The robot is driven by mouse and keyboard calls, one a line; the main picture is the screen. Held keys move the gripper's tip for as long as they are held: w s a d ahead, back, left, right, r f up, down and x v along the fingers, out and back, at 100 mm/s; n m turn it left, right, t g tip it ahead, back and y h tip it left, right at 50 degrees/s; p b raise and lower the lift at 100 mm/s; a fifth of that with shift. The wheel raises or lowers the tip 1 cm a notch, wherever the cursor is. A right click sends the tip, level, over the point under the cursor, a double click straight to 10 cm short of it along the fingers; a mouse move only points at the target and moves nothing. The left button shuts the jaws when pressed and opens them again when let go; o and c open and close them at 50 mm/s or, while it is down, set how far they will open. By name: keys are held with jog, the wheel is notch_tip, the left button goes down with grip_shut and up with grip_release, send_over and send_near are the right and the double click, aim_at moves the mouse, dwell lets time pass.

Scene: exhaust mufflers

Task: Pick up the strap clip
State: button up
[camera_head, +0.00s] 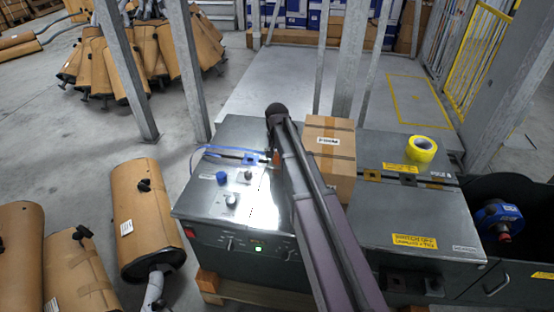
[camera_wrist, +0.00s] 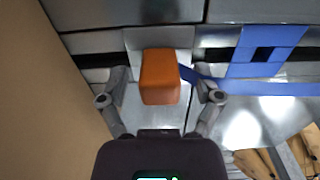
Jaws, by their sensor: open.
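An orange block (camera_wrist: 160,78), which looks like the strap clip, lies on the grey metal machine top at the end of a thin blue strap (camera_wrist: 205,78). In the head view a small part of the orange clip (camera_head: 276,158) shows beside my arm. My gripper (camera_wrist: 160,99) is open, with one finger on each side of the clip and a gap to both. In the head view my arm hides most of the gripper. A flat blue square piece with a dark opening (camera_wrist: 263,53) lies to the right in the wrist view.
A taped cardboard box (camera_head: 330,150) stands close beside my arm; its side fills the left of the wrist view. Blue and dark knobs (camera_head: 222,178) stick up from the machine top (camera_head: 200,200). A yellow tape roll (camera_head: 422,149) lies at right.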

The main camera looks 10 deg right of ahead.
jog(key=c, duration=1.1)
jog(key=shift+r, duration=0.1)
jog(key=shift+c, duration=0.2)
notch_tip(320, 180, up, 10)
jog(key=p, duration=1)
notch_tip(320, 180, up, 26)
jog(key=p, duration=2.5)
jog(key=shift+f+p, duration=0.25)
jog(key=shift+p, duration=0.1)
jog(key=shift+s+f, duration=0.1)
